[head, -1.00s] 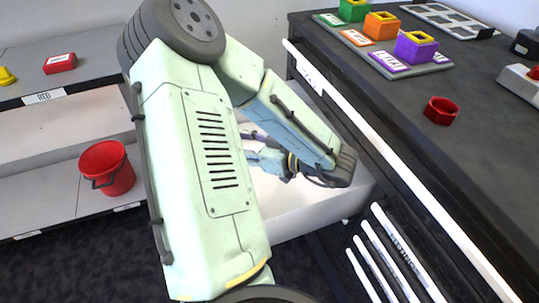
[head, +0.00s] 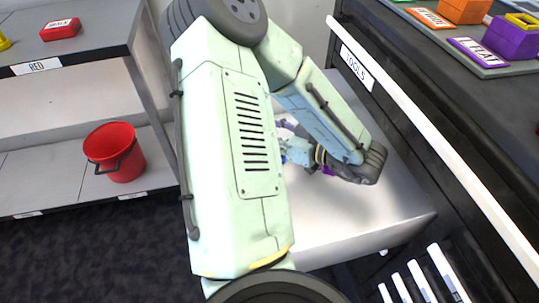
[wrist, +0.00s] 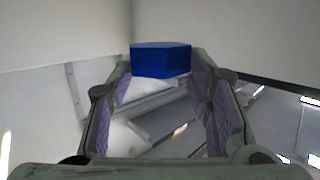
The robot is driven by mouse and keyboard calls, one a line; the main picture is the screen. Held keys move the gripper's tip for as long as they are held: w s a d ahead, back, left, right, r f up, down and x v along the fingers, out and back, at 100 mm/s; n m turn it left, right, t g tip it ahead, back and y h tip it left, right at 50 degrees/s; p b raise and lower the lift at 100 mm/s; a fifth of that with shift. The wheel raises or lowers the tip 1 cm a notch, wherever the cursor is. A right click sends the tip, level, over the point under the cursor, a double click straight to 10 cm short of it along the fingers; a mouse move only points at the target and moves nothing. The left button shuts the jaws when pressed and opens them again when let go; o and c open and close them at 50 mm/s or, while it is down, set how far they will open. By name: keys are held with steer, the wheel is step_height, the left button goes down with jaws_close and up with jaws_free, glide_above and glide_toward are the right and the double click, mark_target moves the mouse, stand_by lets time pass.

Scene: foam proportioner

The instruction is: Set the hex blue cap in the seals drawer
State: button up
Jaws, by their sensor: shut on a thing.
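The hex blue cap (wrist: 160,60) is held at the tips of my gripper (wrist: 162,78) in the wrist view. Both purple-padded fingers reach forward to it, one on each side, and it is clear of any surface there. In the head view my gripper (head: 298,150) is largely hidden behind my own arm, over or near a pale grey box-like surface (head: 375,215). I cannot tell whether that surface is the seals drawer; no seals label is readable on it. White drawer handles (head: 420,280) show at the lower right.
A dark cabinet with a TOOLS label (head: 357,67) stands at right, with orange and purple blocks (head: 512,38) on top. A grey shelf (head: 95,62) at left has a RED label and holds a red bucket (head: 115,152) lower down. Dark floor at lower left is clear.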

steer(key=shift+f+b, duration=1.95)
steer(key=shift+f, duration=0.5)
steer(key=shift+f+b, duration=0.65)
steer(key=shift+f, duration=0.05)
steer(key=shift+r, duration=0.1)
steer(key=o, duration=1.2)
